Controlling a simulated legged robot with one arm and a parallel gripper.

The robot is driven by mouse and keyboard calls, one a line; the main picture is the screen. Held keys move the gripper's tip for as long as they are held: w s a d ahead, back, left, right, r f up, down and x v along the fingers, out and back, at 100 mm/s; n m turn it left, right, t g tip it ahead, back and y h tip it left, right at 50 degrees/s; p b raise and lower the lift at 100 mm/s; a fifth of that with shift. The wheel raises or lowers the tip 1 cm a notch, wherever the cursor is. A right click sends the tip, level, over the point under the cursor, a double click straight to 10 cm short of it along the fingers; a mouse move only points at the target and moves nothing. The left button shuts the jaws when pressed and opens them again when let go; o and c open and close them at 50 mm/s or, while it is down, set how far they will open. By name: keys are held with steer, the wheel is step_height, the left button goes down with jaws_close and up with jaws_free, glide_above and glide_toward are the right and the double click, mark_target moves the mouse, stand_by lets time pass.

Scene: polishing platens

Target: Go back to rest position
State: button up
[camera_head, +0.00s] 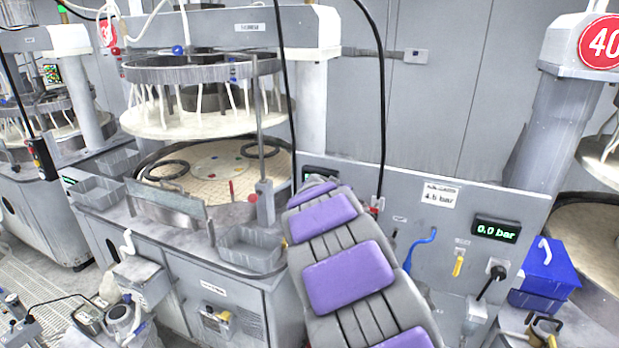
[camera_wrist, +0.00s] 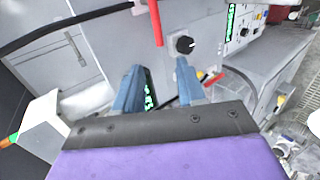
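My gripper (camera_wrist: 159,72) shows in the wrist view as two blue-grey fingers, spread apart with nothing held between them. A grey panel with a black knob (camera_wrist: 184,45) lies beyond the fingertips. The knob appears just past the right finger, and I cannot tell whether they touch. In the head view my arm with purple pads reaches forward from the bottom centre toward the polishing machine (camera_head: 235,290). The gripper itself is hidden there behind the arm's far end.
A wall panel with a "0.0 bar" display (camera_head: 495,230), a yellow handle (camera_head: 458,264) and a blue handle (camera_head: 420,245) stands right of my arm. A blue box (camera_head: 548,270) sits farther right. A grey tray (camera_head: 252,248) is close left of the arm. Black cables hang nearby.

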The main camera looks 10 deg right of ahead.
steer(key=s+d+f+m+g+b, duration=0.1)
steer(key=s+f+m+g+b, duration=0.3)
steer(key=s, duration=0.8)
steer(key=s+d+f+m+g+b, duration=0.1)
steer(key=s+d+f+m+b, duration=0.3)
steer(key=s, duration=0.9)
steer(key=s+a+f+m+g+y+b, duration=0.1)
steer(key=s+a+f+g+y+b, duration=0.1)
steer(key=s+a+f, duration=0.3)
steer(key=s+a+f+m+g+y+b, duration=0.1)
steer(key=s+a+f+b, duration=0.3)
steer(key=s, duration=1)
steer(key=s+a+f+m+g+y+b, duration=0.1)
steer(key=s+a+f+g+y+b, duration=0.2)
steer(key=s+a+f, duration=0.3)
steer(key=s+f+b, duration=0.1)
steer(key=s, duration=0.3)
steer(key=shift+f, duration=0.3)
